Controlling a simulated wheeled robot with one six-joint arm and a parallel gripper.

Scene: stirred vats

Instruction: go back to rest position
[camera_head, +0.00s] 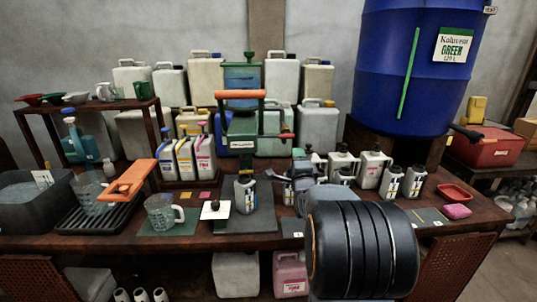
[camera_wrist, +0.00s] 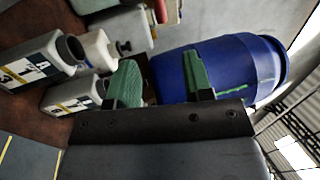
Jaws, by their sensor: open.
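My gripper (camera_wrist: 160,82) shows in the wrist view with its two green ribbed fingers spread apart and nothing between them. The wrist view is turned sideways.
The wooden table (camera_head: 455,226) is crowded. A green press (camera_head: 242,125) with an orange handle stands mid-table, a bottle (camera_head: 245,195) below it. A glass jug (camera_head: 162,213) stands left of it. Pale jerrycans (camera_head: 205,78) line the back. A red dish (camera_head: 455,193) sits at right.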

